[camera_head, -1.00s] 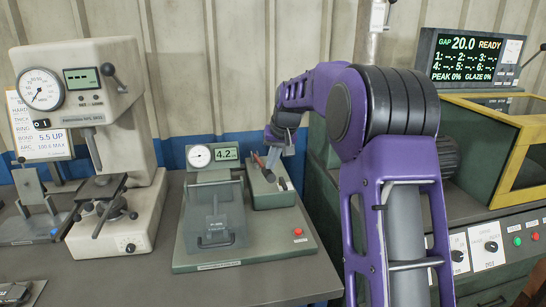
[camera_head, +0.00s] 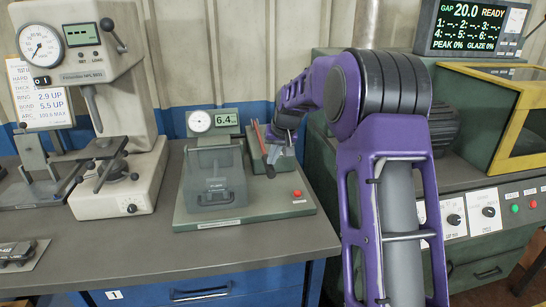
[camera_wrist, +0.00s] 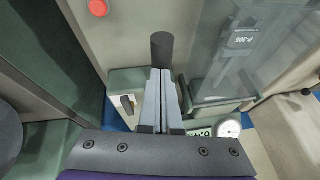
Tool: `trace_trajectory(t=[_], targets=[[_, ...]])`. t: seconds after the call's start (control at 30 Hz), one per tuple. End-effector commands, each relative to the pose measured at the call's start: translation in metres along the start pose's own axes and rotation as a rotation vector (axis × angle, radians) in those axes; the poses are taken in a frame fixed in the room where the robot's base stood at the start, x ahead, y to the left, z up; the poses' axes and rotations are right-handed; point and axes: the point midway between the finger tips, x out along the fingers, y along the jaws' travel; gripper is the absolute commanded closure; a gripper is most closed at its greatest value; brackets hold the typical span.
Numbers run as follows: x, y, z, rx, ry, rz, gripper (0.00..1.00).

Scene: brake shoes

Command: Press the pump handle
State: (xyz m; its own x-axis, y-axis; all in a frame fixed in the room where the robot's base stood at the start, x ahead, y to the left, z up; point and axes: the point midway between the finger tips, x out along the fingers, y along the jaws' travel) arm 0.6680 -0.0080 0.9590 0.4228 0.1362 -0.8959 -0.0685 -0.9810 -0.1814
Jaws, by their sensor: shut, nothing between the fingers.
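The pump handle (camera_head: 270,171) is a lever with a dark cylindrical grip, on a green pump block (camera_head: 256,160) at the right of the bench test fixture. In the wrist view, the dark grip (camera_wrist: 162,47) shows just beyond my fingertips. My gripper (camera_wrist: 160,74) is shut, with its grey fingers together and nothing between them. In the head view, my gripper (camera_head: 276,156) is down at the handle, beside the grip. Whether the fingertips touch it is hard to tell. The fixture's small display (camera_head: 227,120) reads 6.4, next to a round gauge (camera_head: 200,121).
A clear cover (camera_head: 214,185) stands on the fixture, left of the pump block. A red button (camera_head: 297,193) is on the base plate's right. A tall cream tester (camera_head: 140,120) stands at left. A dark cabinet with a yellow-framed window (camera_head: 515,125) is at right.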

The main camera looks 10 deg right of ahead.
Motion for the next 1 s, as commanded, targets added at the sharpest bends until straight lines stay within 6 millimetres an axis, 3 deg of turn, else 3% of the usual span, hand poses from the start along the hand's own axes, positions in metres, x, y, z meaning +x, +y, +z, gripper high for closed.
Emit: trace_trajectory(t=[0.03, 0.07, 0.33, 0.7, 1.0], targets=[[0.011, 0.003, 0.013, 0.001, -0.038, 0.004, 1.0], [0.008, 0.003, 0.012, 0.001, -0.037, 0.004, 1.0], [-0.046, -0.009, -0.014, -0.002, -0.003, 0.001, 1.0], [-0.113, -0.003, 0.018, -0.001, 0.003, -0.001, 1.0], [-0.132, -0.002, 0.025, -0.001, 0.004, -0.001, 1.0]])
